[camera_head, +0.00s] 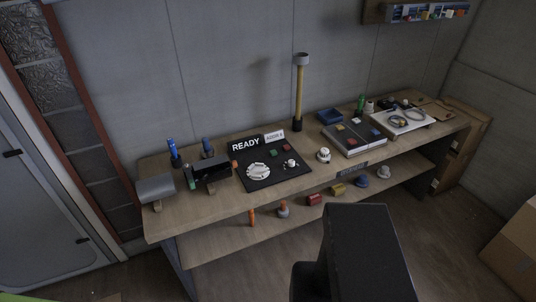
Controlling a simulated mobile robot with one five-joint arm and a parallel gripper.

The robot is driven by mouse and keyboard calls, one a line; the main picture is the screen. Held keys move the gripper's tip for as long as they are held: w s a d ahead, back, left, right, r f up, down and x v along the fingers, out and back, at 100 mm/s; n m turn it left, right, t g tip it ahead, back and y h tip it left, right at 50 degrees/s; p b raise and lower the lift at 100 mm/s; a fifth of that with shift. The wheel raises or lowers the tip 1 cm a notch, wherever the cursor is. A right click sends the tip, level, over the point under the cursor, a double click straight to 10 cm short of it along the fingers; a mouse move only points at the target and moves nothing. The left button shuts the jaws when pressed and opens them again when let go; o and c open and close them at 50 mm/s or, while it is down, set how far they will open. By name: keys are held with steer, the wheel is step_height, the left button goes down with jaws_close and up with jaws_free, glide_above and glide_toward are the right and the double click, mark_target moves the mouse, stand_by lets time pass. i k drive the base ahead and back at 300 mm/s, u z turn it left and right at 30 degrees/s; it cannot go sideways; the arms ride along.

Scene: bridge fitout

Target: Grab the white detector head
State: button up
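A small white round piece with a raised centre (323,155), which looks like the detector head, stands on the workbench right of the black mat. A wider white round disc (258,171) lies on the black mat (270,183), and a smaller white piece (290,163) sits to its right. I cannot tell for sure from this distance which is the detector head. A dark block of my own arm fills the bottom centre, in front of the bench and apart from these pieces. No gripper fingers show.
The wooden workbench (220,207) holds a READY sign (245,145), a yellow post (299,90), a grey case (355,138) and a white tray with cables (403,121). A lower shelf holds several coloured parts. Cardboard boxes (515,255) stand at right. Floor is open before the bench.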

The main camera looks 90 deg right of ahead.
mark_target(324, 155)
steer(key=u, duration=0.35)
steer(key=k, duration=2)
steer(key=z, duration=1.35)
steer(key=i, duration=1.5)
